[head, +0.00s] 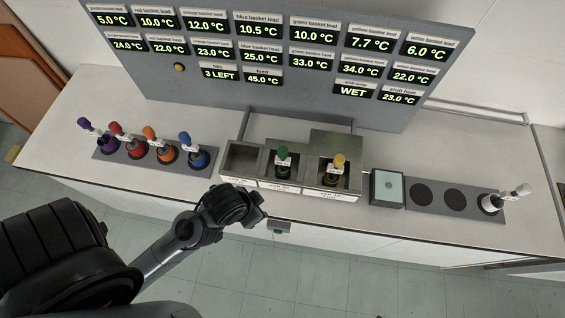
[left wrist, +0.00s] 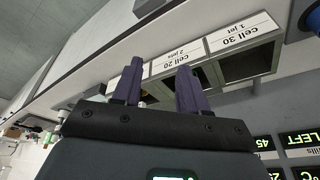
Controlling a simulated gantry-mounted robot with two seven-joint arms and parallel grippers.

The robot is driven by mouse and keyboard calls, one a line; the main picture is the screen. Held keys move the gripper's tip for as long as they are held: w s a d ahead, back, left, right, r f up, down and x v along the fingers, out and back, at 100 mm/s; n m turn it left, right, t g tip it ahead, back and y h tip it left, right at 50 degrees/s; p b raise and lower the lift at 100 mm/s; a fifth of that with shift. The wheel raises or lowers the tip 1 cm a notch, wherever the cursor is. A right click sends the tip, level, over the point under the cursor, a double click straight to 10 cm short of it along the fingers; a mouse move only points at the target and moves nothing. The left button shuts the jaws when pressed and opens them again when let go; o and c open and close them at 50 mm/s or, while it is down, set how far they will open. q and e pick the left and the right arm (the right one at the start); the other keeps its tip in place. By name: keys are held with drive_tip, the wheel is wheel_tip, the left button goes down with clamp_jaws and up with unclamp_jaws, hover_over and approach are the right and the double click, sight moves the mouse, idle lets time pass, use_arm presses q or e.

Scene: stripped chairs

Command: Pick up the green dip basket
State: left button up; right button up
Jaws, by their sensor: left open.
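The green dip basket (head: 283,158), with a green knob on top, stands in the middle compartment of the metal cell block. My left gripper (head: 262,207) is in front of the bench edge, left of and nearer than the green basket, and apart from it. In the left wrist view my left gripper's two dark fingers (left wrist: 158,82) are spread with nothing seen between them. Behind them the labelled cells show upside down, among them "cell 30" (left wrist: 252,60) and "cell 20" (left wrist: 174,68). The green basket cannot be made out there. My right gripper is not in view.
A yellow-knobbed basket (head: 338,166) stands in the right cell; the left cell (head: 243,160) looks empty. Purple, red, orange and blue baskets stand in a rack (head: 113,154) at left. A square pad (head: 387,187) and a white-knobbed basket (head: 495,202) are at right. A display board (head: 270,95) stands behind.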

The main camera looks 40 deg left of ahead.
use_arm(q)
drive_tip(key=o, duration=0.4)
drive_tip(key=shift+s+f, duration=0.1)
drive_tip(key=shift+s, duration=0.05)
drive_tip(key=shift+d, duration=0.15)
